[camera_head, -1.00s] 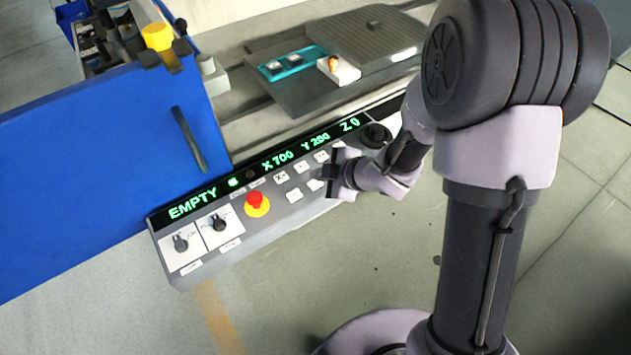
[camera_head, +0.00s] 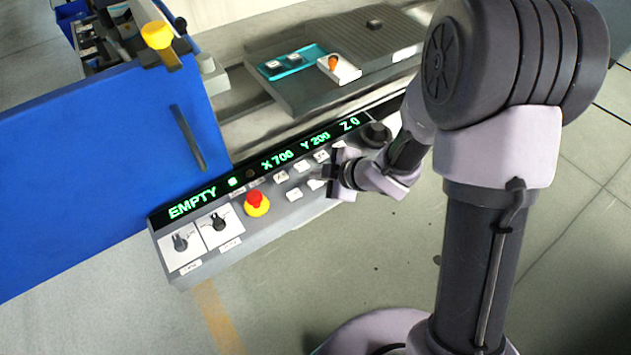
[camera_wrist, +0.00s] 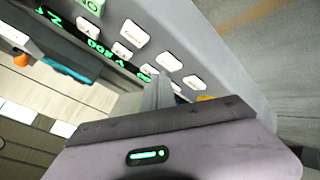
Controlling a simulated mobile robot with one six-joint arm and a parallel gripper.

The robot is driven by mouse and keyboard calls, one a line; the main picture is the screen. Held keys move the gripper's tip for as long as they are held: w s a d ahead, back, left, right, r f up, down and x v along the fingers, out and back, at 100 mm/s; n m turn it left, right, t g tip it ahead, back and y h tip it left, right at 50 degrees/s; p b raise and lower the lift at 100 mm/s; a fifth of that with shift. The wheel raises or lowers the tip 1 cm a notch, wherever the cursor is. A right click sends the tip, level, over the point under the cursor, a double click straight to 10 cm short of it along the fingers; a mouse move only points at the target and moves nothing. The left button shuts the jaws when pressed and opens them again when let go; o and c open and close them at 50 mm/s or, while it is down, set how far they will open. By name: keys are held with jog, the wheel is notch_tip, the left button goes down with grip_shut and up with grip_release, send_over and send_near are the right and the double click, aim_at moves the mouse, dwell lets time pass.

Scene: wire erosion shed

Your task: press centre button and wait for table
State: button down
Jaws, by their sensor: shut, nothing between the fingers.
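The control panel (camera_head: 265,235) has white buttons (camera_head: 294,194) in a cluster right of a red stop button (camera_head: 257,201) on a yellow base. My gripper (camera_head: 322,173) is shut and empty, with its tips over the middle of this cluster. The tips hide part of the cluster; I cannot tell whether they touch the centre button. In the wrist view the shut fingers (camera_wrist: 160,88) stand among the white buttons (camera_wrist: 135,33). The grey machine table (camera_head: 300,98) lies behind the panel. The display (camera_head: 265,172) reads EMPTY, X 700, Y 200, Z 0.
A teal tray (camera_head: 271,70) and a white block (camera_head: 348,72) with an orange piece (camera_head: 333,62) sit on the table. Two dark rotary switches (camera_head: 219,223) are at the panel's left, a dark knob (camera_head: 376,134) at its right. A blue cabinet (camera_head: 90,170) stands left. Floor in front is clear.

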jog(key=shift+f, duration=0.3)
